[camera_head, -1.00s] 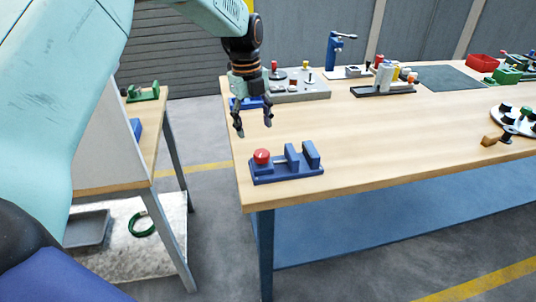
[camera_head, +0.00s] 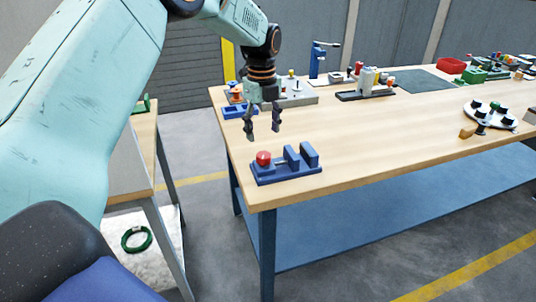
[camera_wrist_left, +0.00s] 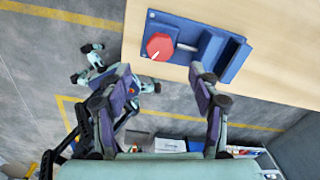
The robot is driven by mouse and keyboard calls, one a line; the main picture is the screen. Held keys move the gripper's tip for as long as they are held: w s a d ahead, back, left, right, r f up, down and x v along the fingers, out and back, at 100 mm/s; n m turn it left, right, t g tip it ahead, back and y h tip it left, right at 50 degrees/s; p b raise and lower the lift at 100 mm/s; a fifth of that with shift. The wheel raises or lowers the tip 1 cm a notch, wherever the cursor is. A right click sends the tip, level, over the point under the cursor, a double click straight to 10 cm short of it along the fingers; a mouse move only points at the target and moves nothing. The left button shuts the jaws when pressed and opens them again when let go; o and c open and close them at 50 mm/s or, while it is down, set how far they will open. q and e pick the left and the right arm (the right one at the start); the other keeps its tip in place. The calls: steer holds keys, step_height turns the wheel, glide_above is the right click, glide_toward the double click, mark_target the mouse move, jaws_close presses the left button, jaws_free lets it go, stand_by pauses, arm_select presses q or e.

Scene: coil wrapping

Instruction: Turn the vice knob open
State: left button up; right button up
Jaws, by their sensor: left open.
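The blue vice (camera_head: 287,166) sits near the front left corner of the wooden table, its two upright jaws apart. Its red knob (camera_head: 263,158) is at the left end. In the left wrist view the red knob (camera_wrist_left: 158,46) shows a white mark, and the blue vice (camera_wrist_left: 207,47) lies at the top of the picture. My left gripper (camera_head: 263,136) is open and empty, pointing down above and just behind the knob, apart from it. In the left wrist view its open fingers (camera_wrist_left: 160,82) frame the space below the knob. My right gripper is not in view.
The wooden table (camera_head: 380,140) has free room right of the vice. A blue tray (camera_head: 238,111) lies behind my left gripper. A black rack with bottles (camera_head: 367,85) and a round white stand (camera_head: 490,115) are farther off. A side bench (camera_head: 143,150) stands at left.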

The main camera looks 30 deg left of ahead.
mark_target(264, 154)
arm_select(q)
steer(key=shift+s, duration=0.2)
steer(key=shift+d+f, duration=0.1)
steer(key=shift+f, duration=0.15)
steer(key=f, duration=0.6)
steer(key=shift+w+a+f, duration=0.2)
steer(key=shift+w+f, duration=0.05)
steer(key=shift+w, duration=0.1)
steer(key=shift+s+d+f, duration=0.1)
steer(key=shift+s+f, duration=0.1)
steer(key=shift+f, duration=0.1)
steer(key=shift+w+d, duration=0.1)
steer(key=shift+d, duration=0.05)
steer(key=shift+f, duration=0.15)
steer(key=shift+w, duration=0.1)
steer(key=shift+c, duration=1.4)
steer(key=c, duration=0.3)
steer(key=shift+n, duration=0.3)
steer(key=c, duration=0.6)
